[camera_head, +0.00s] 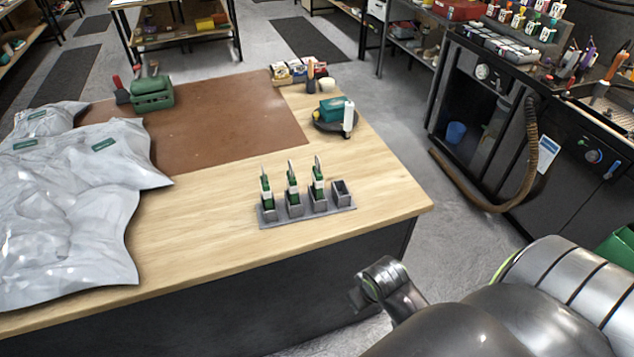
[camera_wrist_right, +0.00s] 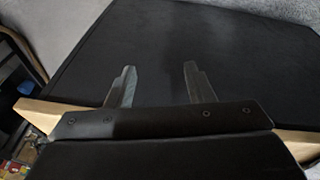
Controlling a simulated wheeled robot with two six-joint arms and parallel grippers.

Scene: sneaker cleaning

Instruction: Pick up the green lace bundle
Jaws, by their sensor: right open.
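Three green lace bundles with white bands stand upright in a grey holder (camera_head: 345,208) on the wooden table: a left one (camera_head: 266,190), a middle one (camera_head: 293,188) and a right one (camera_head: 318,188). The holder's rightmost slot looks empty. My right gripper (camera_wrist_right: 158,78) is open and empty in the right wrist view, in front of a dark surface, with no lace bundle in that view. In the head view my right arm is at the lower right, beyond the table's front edge and apart from the holder. My left gripper is not in view.
The wooden table (camera_head: 220,235) is clear around the holder. A green box (camera_head: 152,93) is at the back.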

